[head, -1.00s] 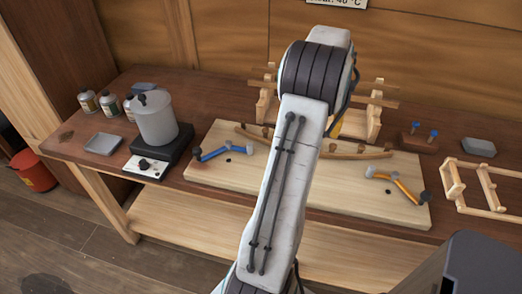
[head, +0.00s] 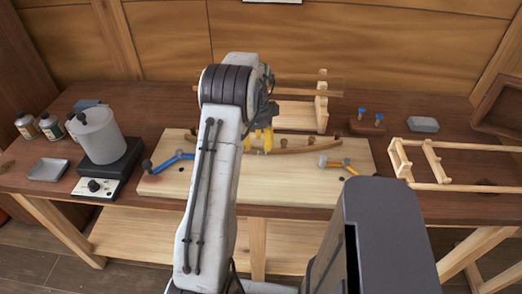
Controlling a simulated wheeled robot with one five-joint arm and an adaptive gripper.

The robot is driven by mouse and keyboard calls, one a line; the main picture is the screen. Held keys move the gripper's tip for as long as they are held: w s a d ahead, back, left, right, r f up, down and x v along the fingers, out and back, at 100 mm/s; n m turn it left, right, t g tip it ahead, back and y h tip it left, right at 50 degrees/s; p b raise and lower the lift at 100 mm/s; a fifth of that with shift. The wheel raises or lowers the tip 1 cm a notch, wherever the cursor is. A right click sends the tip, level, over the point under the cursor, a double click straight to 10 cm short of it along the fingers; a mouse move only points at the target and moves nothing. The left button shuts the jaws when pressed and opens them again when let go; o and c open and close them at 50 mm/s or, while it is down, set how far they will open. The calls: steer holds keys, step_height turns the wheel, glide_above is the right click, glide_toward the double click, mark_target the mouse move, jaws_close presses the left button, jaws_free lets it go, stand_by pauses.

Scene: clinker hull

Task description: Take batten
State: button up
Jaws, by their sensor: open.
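Thin straight wooden battens (head: 311,92) lie across a wooden rack (head: 321,112) at the back of the bench, partly hidden by my arm. A curved wooden strip (head: 305,148) lies on a pale board (head: 290,184) in front of the rack, among small dark pegs. My gripper (head: 258,141) has yellow fingers that hang down, apart and empty, in front of the rack and over the back of the board near the curved strip. Its height above the strip is hard to tell.
A pot (head: 97,136) on a hotplate (head: 103,178) and several bottles stand at the left. Blue-handled (head: 172,160) and orange-handled (head: 334,162) tools lie on the board. A peg block (head: 366,127), a grey block (head: 423,124) and a wooden ladder-like frame (head: 455,187) are at the right.

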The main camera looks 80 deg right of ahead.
mark_target(257, 149)
steer(key=shift+w+f, duration=0.1)
steer(key=shift+f, duration=1.7)
jaws_close()
